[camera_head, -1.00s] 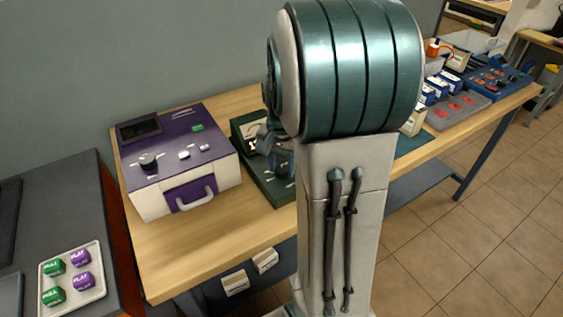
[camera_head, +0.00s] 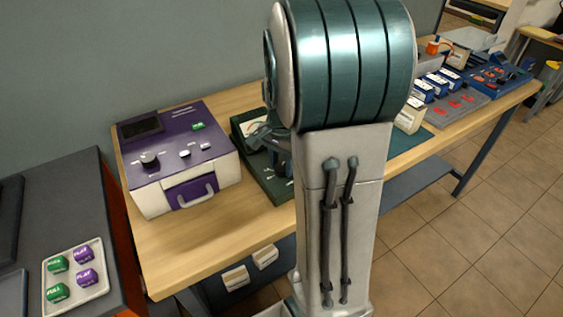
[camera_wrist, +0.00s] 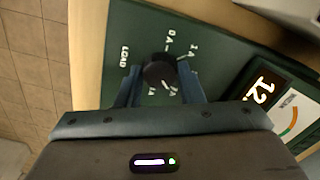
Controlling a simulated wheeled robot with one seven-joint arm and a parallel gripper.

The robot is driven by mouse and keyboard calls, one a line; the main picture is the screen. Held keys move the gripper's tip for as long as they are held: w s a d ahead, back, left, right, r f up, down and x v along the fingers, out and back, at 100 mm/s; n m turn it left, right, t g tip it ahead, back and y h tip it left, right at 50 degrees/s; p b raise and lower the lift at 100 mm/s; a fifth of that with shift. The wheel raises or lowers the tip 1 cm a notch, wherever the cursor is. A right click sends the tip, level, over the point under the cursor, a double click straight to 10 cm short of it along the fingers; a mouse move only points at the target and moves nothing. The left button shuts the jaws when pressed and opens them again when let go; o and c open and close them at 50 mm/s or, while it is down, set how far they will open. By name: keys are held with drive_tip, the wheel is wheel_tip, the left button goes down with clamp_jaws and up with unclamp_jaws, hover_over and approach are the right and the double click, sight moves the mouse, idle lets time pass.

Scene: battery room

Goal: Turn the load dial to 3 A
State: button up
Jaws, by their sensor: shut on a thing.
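The load dial (camera_wrist: 158,73) is a dark round knob on a dark green panel (camera_wrist: 110,58), seen in the wrist view. My gripper (camera_wrist: 159,67) is shut on the dial, one finger on each side. White marks around the dial include LOAD, 0 A and 1 A; two more marks on the near side are partly hidden or too small to read surely. A white line shows near the dial's near edge, but I cannot tell which mark it points to. In the head view the green tester (camera_head: 270,180) is partly behind my arm, and the dial is hidden.
A purple and white device (camera_head: 185,160) stands left of the tester on the wooden bench (camera_head: 215,240). A lit display (camera_wrist: 262,92) and a gauge (camera_wrist: 293,117) are on the panel's right. A tray (camera_head: 98,285) with green and purple blocks lies left. Batteries stand far right.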

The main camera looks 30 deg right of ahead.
drive_tip(key=o, duration=1)
wheel_tip(320, 180, up, 14)
drive_tip(key=shift+p, duration=0.35)
